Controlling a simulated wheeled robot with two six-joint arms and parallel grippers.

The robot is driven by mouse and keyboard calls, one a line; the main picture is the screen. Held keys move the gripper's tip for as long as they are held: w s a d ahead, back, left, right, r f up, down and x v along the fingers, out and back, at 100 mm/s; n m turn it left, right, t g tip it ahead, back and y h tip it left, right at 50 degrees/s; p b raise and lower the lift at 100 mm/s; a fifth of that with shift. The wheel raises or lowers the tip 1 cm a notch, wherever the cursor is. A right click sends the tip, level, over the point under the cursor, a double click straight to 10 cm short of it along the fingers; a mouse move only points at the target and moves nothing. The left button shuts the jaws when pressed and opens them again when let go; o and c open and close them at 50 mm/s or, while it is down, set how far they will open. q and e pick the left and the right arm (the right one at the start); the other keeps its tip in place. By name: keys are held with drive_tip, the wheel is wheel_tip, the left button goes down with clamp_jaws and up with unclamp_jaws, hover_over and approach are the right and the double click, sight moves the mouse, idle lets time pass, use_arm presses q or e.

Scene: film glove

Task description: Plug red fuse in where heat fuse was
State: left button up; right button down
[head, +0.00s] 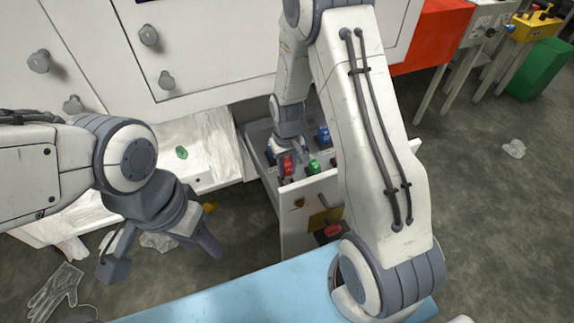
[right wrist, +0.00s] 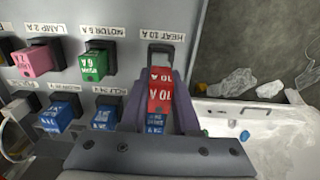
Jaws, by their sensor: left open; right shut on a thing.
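In the right wrist view, the red fuse (right wrist: 160,92), marked 10 A, is between the fingers of my right gripper (right wrist: 160,105), which is shut on it. It lines up with the dark socket (right wrist: 160,58) under the HEAT 10 A label. I cannot tell whether its far end is inside the socket. In the head view, the red fuse (head: 288,166) shows at the tip of my right gripper (head: 287,153), over the grey fuse panel (head: 259,136). My left gripper (head: 160,250) is open and empty, left of the panel's drawer.
In the right wrist view, a green fuse (right wrist: 95,66), a pink fuse (right wrist: 36,60) and several blue fuses (right wrist: 60,114) sit left of the red one; one blue fuse (right wrist: 155,124) shows between my fingers. A white ledge (right wrist: 265,140) lies right. A blue surface (head: 230,300) is in front.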

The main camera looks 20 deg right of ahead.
sight(287, 163)
drive_tip(key=shift+f+b, duration=0.35)
drive_tip(key=shift+f, duration=0.55)
drive_tip(key=shift+p, duration=0.8)
idle(0.9)
drive_tip(key=shift+f+b, duration=0.5)
drive_tip(key=shift+f, duration=0.35)
drive_tip(key=c, duration=0.6)
unclamp_jaws()
wheel_tip(287, 163, up, 10)
drive_tip(key=p, duration=0.3)
drive_tip(key=shift+r, duration=0.25)
